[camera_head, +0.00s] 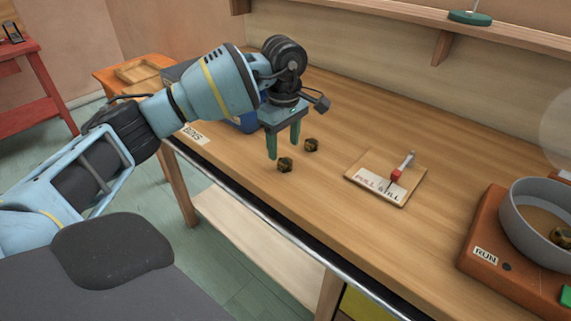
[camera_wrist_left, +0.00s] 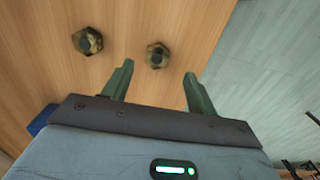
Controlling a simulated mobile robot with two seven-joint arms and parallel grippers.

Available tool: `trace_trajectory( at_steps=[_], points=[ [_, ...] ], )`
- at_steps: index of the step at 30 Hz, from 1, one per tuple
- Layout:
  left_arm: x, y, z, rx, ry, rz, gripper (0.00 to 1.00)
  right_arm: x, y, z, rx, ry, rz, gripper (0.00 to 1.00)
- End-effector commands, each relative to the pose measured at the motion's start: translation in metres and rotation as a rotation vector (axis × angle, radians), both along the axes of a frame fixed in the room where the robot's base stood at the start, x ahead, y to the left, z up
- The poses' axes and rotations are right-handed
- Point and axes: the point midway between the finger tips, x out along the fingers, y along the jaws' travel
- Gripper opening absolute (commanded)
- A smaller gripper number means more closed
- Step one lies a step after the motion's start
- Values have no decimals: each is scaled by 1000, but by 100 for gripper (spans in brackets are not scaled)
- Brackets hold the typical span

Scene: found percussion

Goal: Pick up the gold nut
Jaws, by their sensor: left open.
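Two dark, gold-toned hex nuts lie on the wooden bench. The nearer nut (camera_head: 285,164) sits closer to the front edge, and the other nut (camera_head: 311,145) lies farther back and to the right. I cannot tell from their colour which one is meant. My left gripper (camera_head: 283,151) is open and empty, fingers pointing down just above and beside the nearer nut. In the left wrist view, that nut (camera_wrist_left: 157,54) shows just beyond the open fingertips (camera_wrist_left: 158,69), in line with the gap; the other nut (camera_wrist_left: 88,41) is off to the left. My right gripper is not in view.
An orange "RUN" box (camera_head: 485,255) carries a grey bowl (camera_head: 510,225) with another nut (camera_head: 561,238) inside. A blue object stands behind my left gripper. Bare bench surrounds the nuts.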

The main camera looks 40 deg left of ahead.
Motion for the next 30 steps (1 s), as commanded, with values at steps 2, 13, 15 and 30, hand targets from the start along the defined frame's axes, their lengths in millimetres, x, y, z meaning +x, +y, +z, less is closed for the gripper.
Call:
trace_trajectory(
  at_steps=[2,13,15,30],
  points=[
    [0,0,-3,0,1,1,58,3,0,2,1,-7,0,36],
    [4,1,-48,0,1,0,58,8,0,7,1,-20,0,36],
    [4,1,-51,0,-1,0,58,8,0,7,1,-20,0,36],
    [4,1,-51,0,-1,0,21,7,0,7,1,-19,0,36]
  ],
)
